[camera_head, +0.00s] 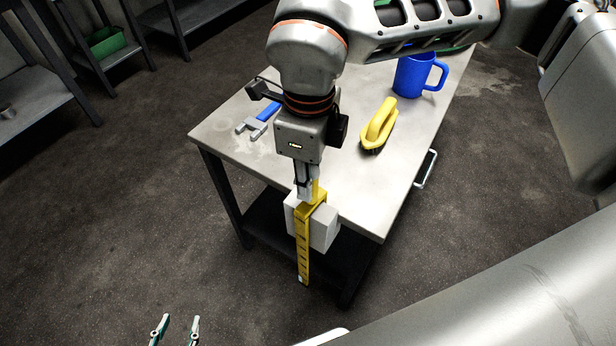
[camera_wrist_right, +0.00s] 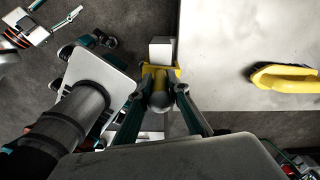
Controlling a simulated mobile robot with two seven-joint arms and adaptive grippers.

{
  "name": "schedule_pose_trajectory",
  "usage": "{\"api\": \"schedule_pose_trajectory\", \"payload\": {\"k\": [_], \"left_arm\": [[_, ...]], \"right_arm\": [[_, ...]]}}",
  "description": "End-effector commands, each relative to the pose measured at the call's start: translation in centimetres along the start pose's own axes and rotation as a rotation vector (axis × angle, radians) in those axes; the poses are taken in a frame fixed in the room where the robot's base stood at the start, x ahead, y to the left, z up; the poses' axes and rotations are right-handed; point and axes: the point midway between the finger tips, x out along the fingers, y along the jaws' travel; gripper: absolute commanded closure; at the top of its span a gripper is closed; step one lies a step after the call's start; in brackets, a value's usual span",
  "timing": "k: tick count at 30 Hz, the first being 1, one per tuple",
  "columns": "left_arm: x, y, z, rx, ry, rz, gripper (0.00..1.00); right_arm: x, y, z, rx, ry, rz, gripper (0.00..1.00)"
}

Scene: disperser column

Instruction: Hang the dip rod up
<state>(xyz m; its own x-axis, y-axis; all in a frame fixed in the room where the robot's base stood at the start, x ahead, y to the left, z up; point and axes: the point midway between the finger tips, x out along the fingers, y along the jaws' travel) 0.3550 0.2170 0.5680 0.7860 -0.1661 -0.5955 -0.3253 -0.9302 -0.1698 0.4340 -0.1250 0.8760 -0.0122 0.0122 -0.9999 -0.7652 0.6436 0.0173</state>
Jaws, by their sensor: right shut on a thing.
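The dip rod (camera_head: 303,245) is a yellow strip with dark marks and a bent top, hanging upright at the table's near edge. My right gripper (camera_head: 308,190) is shut on its upper end; in the right wrist view the fingers (camera_wrist_right: 163,108) close around a grey knob above the yellow top (camera_wrist_right: 152,71). A pale grey block (camera_head: 325,228) is directly behind the rod's bent top; it also shows in the right wrist view (camera_wrist_right: 161,47). I cannot tell whether the rod rests on it. My left gripper (camera_head: 178,328) is empty, fingers apart, at the bottom left.
The metal table (camera_head: 335,180) carries a blue mug (camera_head: 412,76), a yellow-handled brush (camera_head: 379,124) and a blue-handled wrench (camera_head: 262,119). A rack with a green bin (camera_head: 106,42) stands at the back left. The floor left of the table is clear.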

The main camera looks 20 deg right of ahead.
Motion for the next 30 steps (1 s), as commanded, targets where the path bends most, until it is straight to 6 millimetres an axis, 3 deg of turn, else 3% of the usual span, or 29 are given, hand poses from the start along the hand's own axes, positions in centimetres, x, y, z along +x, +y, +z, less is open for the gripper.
{"api": "schedule_pose_trajectory", "payload": {"k": [16, 17, 18, 30], "left_arm": [[0.09, 0.12, 0.33, -0.001, -0.004, 0.002, 0.60], [0.09, 0.11, 0.31, -0.001, -0.004, 0.002, 0.60], [0.09, 0.11, 0.30, -0.001, -0.004, 0.002, 0.60], [0.15, 0.11, 0.21, 0.002, -0.001, 0.003, 0.60]], "right_arm": [[0.60, -0.01, 0.01, 0.000, 0.000, 0.000, 1.00], [0.56, -0.01, 0.01, 0.000, -0.001, 0.000, 0.76], [0.55, -0.01, 0.01, 0.000, -0.001, 0.000, 0.66], [0.34, -0.02, 0.01, 0.000, 0.000, 0.000, 0.64]]}}
